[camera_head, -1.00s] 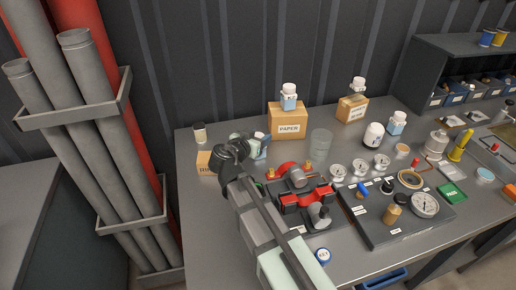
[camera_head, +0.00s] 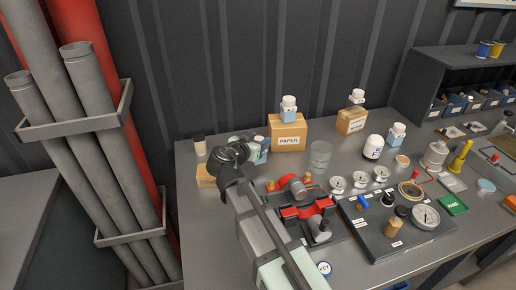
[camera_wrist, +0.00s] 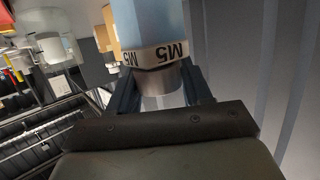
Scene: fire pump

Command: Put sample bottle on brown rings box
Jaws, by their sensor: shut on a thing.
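My gripper (camera_wrist: 160,98) is shut on a sample bottle (camera_wrist: 151,18), a light blue body with an upside-down M5 band and a grey end between the fingers. In the head view, a blue and white piece of this bottle (camera_head: 263,151) seems to show behind my wrist, which hides the fingertips. The brown rings box (camera_head: 207,179) is at the table's left end, just left of my wrist. Its label is partly covered. The held bottle appears right of this box and apart from it.
A dark-capped jar (camera_head: 199,145) stands behind the rings box. The paper box (camera_head: 287,137) and another brown box (camera_head: 351,123) each carry a white-capped bottle. A clear beaker (camera_head: 320,155), gauges and a red-and-black fixture (camera_head: 307,209) lie to the right.

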